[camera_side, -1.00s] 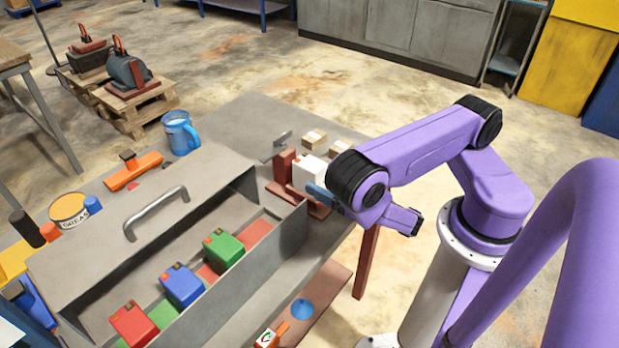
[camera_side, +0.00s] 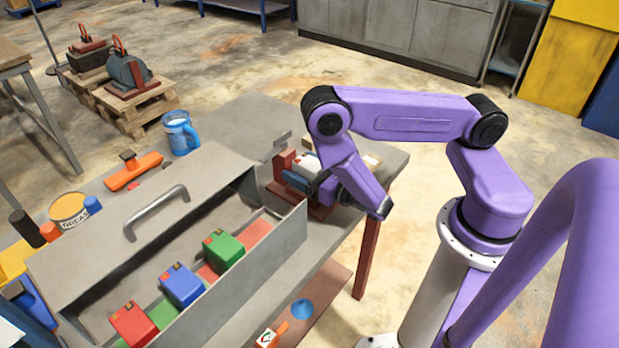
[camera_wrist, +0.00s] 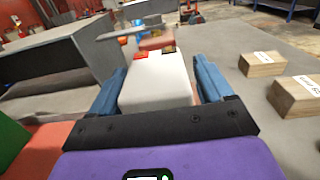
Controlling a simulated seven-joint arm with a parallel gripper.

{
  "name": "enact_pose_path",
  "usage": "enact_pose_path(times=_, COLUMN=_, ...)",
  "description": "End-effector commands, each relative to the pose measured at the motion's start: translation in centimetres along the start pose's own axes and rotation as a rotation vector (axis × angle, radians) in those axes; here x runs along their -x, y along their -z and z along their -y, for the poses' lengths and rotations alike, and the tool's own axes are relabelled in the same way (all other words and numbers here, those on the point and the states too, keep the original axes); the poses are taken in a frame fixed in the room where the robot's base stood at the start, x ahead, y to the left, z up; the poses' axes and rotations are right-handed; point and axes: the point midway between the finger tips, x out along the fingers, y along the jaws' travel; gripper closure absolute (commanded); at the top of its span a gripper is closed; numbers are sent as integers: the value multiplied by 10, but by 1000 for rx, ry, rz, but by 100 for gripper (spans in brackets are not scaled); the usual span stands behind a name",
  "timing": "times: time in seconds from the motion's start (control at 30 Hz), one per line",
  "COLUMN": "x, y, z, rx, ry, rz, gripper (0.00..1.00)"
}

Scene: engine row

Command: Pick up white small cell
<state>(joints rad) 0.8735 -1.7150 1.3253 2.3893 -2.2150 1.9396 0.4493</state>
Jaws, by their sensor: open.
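The white small cell (camera_wrist: 155,82) is a white block with a red and a dark terminal on its far end. In the wrist view it lies between the two blue fingers of my gripper (camera_wrist: 157,85), which are open with one on each side. In the side view the cell (camera_side: 306,163) sits in a dark red holder (camera_side: 283,163) beside the grey case, partly hidden by my gripper (camera_side: 308,181). Whether the fingers touch the cell I cannot tell.
The open grey case (camera_side: 272,248) holds a red cell (camera_side: 132,324), a blue cell (camera_side: 181,285) and a green cell (camera_side: 223,249). Two wooden blocks (camera_wrist: 262,64) (camera_wrist: 297,95) lie right of my gripper in the wrist view. A blue mug (camera_side: 181,133) stands behind the case.

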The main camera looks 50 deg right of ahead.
Motion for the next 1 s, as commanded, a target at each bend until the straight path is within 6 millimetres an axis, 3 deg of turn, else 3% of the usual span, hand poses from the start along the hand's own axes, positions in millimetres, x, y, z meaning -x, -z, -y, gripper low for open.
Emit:
enact_pose_path(times=0.33, x=-5, y=0, z=0, rx=2, ry=0, rz=1, gripper=20)
enact_pose_path(times=0.5, x=-4, y=0, z=0, rx=2, ry=-1, rz=1, gripper=76)
enact_pose_path(times=0.57, x=-4, y=0, z=0, rx=1, ry=-1, rz=1, gripper=95)
enact_pose_path(times=0.6, x=-4, y=0, z=0, rx=1, ry=-1, rz=1, gripper=100)
enact_pose_path(times=1.0, x=-5, y=-9, z=-1, rx=0, ry=-2, rz=6, gripper=100)
